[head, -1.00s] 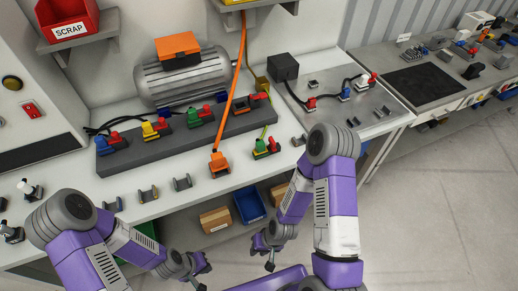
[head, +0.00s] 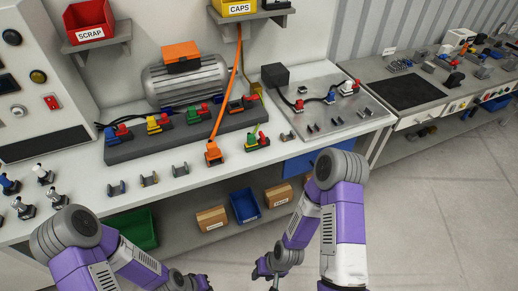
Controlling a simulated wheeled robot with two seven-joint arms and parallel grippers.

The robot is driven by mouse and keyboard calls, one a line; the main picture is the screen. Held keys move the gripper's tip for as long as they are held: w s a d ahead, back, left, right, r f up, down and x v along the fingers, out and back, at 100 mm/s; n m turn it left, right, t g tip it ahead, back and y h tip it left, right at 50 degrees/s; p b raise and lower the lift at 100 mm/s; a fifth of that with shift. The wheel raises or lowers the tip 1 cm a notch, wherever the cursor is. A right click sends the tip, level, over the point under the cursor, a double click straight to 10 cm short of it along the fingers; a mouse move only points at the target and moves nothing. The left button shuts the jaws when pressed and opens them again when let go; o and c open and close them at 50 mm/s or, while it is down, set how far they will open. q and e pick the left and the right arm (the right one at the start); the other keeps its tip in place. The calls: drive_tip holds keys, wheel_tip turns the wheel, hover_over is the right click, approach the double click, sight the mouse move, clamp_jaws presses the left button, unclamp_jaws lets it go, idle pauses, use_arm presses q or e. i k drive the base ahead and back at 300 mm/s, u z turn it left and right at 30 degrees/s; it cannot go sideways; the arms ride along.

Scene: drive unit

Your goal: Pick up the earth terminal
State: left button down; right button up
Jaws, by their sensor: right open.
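A green terminal with a red lever (head: 257,142) and a green-yellow wire lies on the white bench, in front of the grey block; by its colours it looks like the earth terminal. An orange terminal (head: 213,153) on an orange cable stands just left of it. My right gripper (head: 270,272) is open and empty, below and in front of the bench edge, well apart from the terminal. My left gripper (head: 199,284) is at the bottom edge of the picture, partly cut off; its jaws are unclear.
The grey block (head: 130,151) carries several coloured terminals before a motor (head: 188,80). Small grey clips (head: 149,179) stand along the bench front. A metal plate (head: 345,112) with a black box (head: 275,76) lies to the right. Bins and boxes (head: 244,206) sit on the shelf below.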

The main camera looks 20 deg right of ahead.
sight(251, 141)
drive_tip(key=z, duration=1.75)
drive_tip(key=i, duration=1.15)
drive_tip(key=u, duration=1.3)
